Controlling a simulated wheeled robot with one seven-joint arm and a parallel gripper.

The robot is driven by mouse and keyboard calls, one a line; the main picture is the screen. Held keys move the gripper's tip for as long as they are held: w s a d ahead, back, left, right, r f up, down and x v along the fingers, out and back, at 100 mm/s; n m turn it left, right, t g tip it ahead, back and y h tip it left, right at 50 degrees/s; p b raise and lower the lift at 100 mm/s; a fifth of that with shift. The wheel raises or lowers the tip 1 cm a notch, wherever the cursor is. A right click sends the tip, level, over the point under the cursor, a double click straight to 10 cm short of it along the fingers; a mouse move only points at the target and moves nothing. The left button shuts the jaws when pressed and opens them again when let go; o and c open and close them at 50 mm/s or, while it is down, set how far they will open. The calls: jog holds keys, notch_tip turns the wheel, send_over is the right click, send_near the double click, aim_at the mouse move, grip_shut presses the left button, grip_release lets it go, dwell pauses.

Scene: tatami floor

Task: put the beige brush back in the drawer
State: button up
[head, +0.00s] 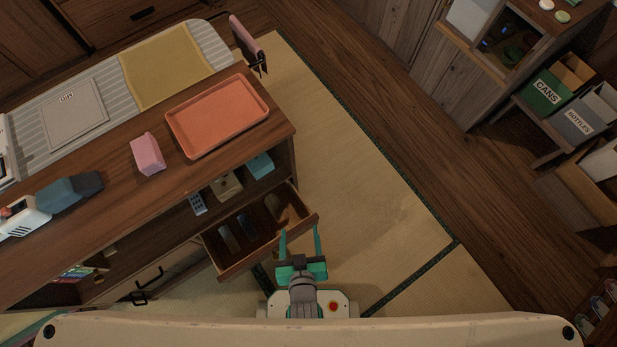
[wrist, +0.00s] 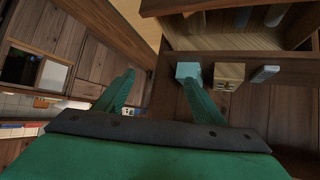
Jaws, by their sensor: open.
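The drawer (head: 268,254) is pulled open from the brown cabinet, with several items in its compartments. A tan shape (head: 290,209) lies at its right end; I cannot tell whether it is the beige brush. Bluish-grey items (head: 229,238) lie further left in the drawer. I make out no beige brush with certainty in either view. My gripper (head: 300,238) is open and empty, just in front of the drawer's right part in the head view. The wrist view shows its two green fingers (wrist: 160,80) apart, with the drawer (wrist: 215,43) above them.
An open shelf above the drawer holds a teal box (head: 260,165), a beige box (head: 227,186) and a blue-grey remote (head: 198,204). On the cabinet top are an orange tray (head: 218,115) and a pink box (head: 147,154). The tatami (head: 350,190) to the right is clear.

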jog(key=s+d+r+t, duration=0.1)
jog(key=s+r+t, duration=0.1)
jog(key=r, duration=0.6)
jog(key=s+d+r+m+t+h, duration=0.1)
jog(key=s+r+t, duration=0.1)
jog(key=r, duration=0.6)
jog(key=shift+s+d+r+m, duration=0.3)
jog(key=shift+s+r, duration=0.1)
jog(key=shift+s, duration=0.35)
jog(key=shift+c, duration=0.6)
